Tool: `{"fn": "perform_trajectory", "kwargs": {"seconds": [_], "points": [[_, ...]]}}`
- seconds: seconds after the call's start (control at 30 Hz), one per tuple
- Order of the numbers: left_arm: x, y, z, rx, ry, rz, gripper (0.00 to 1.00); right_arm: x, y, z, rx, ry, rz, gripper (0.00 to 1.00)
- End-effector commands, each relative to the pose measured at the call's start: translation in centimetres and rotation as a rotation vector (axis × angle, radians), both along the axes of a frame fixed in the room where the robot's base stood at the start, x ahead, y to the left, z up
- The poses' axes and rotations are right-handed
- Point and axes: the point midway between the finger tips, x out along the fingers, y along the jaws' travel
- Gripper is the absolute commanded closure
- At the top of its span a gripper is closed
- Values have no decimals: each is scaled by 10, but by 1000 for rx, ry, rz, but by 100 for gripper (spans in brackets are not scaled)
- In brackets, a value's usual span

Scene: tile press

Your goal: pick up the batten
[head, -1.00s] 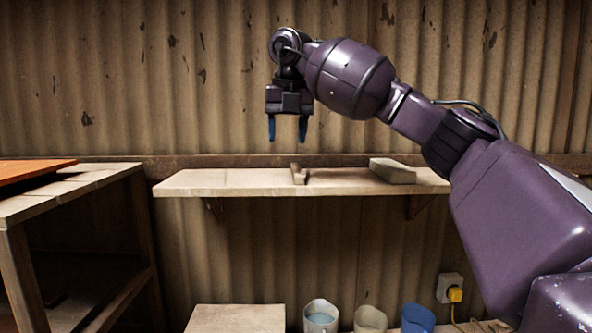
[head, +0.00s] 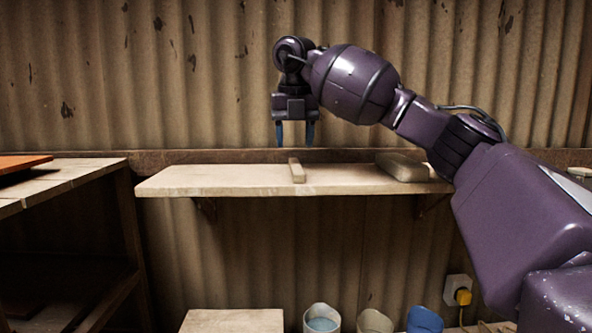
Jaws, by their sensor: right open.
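The batten (head: 297,170), a short narrow pale wooden strip, lies on the wall shelf (head: 220,181), its length running from front to back. My right gripper (head: 295,142) points straight down above the shelf, over the batten's far end as seen in the head view. Its two blue fingers are apart with nothing between them. A visible gap separates the fingertips from the batten. My left gripper is not in the head view.
A pale block (head: 402,167) lies on the shelf's right part, close to my right arm. A wooden bench (head: 75,175) with an orange board (head: 22,163) stands at left. Below are a box (head: 232,320) and several cups, including a blue one (head: 425,319).

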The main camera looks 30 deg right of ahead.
Motion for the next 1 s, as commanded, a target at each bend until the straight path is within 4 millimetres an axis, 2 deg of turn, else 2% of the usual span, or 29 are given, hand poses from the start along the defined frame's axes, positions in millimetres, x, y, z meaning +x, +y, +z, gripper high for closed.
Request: {"fn": "perform_trajectory", "kwargs": {"seconds": [0.17,0.5,0.77,0.8,0.87,1.0], "points": [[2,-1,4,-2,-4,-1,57,0,-2,-12,0,1,0,47],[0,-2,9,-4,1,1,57,0,-5,-52,0,1,0,47],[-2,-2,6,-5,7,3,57,1,-5,-55,1,0,0,47],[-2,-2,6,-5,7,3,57,1,-5,-54,1,0,0,48],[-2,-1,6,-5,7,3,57,1,-5,-54,1,0,0,58],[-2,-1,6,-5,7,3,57,1,-5,-54,1,0,0,79]]}}
